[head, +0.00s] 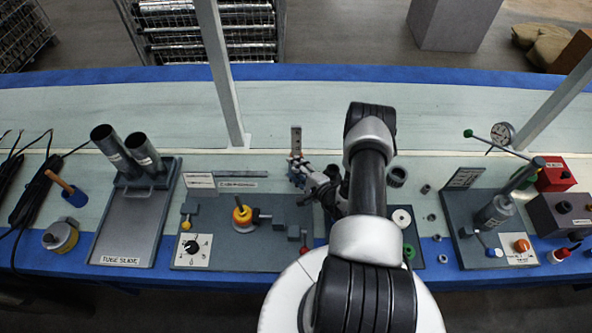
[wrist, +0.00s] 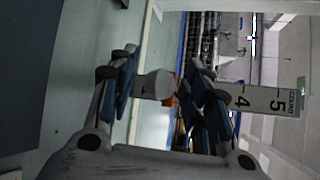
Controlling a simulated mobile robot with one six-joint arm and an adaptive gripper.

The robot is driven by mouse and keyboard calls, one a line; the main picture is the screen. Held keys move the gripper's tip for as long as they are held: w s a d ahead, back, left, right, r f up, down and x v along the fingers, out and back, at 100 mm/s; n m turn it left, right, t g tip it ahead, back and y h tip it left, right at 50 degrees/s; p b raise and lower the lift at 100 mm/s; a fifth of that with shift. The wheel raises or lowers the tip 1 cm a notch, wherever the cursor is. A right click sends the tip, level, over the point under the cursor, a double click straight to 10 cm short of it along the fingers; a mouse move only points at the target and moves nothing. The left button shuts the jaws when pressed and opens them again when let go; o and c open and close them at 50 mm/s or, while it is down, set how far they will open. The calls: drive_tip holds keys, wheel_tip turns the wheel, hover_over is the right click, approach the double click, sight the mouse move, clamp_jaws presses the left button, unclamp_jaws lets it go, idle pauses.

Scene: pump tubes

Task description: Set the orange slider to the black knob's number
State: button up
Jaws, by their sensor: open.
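The black knob (head: 191,246) sits on a white dial plate at the left front of the grey board; its setting is too small to read. An upright scale post (head: 296,140) stands at the back of the board. The wrist view shows its white scale (wrist: 268,100), marked COUNT with 5 and 4; lower numbers are hidden by my gripper. A small orange part (wrist: 178,88), likely the slider, shows partly behind a pale grey block (wrist: 153,85) between my fingers. My gripper (head: 300,175) is open near the post's lower part; it also shows in the wrist view (wrist: 165,85). Contact cannot be told.
A yellow-orange knob (head: 242,214) and a small red-topped lever (head: 304,246) stand on the board. The tube slide (head: 128,225) is to the left. A pump unit (head: 495,212) stands to the right. A frame post (head: 222,80) rises behind.

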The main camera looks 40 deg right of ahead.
drive_tip(key=shift+c, duration=0.2)
clamp_jaws()
idle(0.4)
